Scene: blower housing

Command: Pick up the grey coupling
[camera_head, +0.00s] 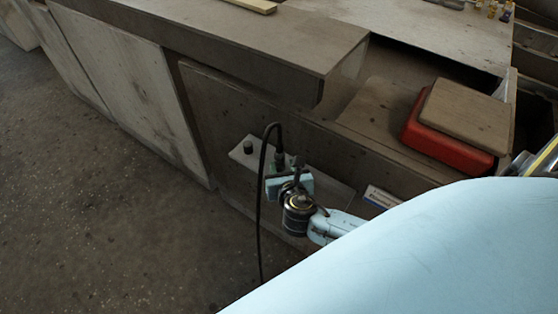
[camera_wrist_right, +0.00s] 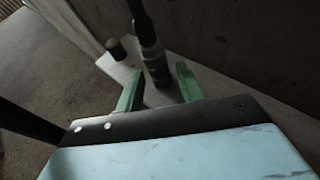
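The grey coupling (camera_wrist_right: 155,66) is a short upright cylinder on the end of a black hose, standing on a pale ledge. It is small and partly hidden by my gripper in the head view (camera_head: 280,160). My right gripper (camera_wrist_right: 160,76) has its two green fingers apart, one on each side of the coupling's lower part, with visible gaps. It also shows in the head view (camera_head: 283,168), reaching in at the ledge. My left gripper is not in view.
A dark knob (camera_wrist_right: 117,49) stands on the pale ledge (camera_head: 243,155) left of the coupling. The black hose (camera_head: 261,190) loops up and hangs to the floor. A red box (camera_head: 447,145) with a brown lid sits on the bench at right. The floor at left is clear.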

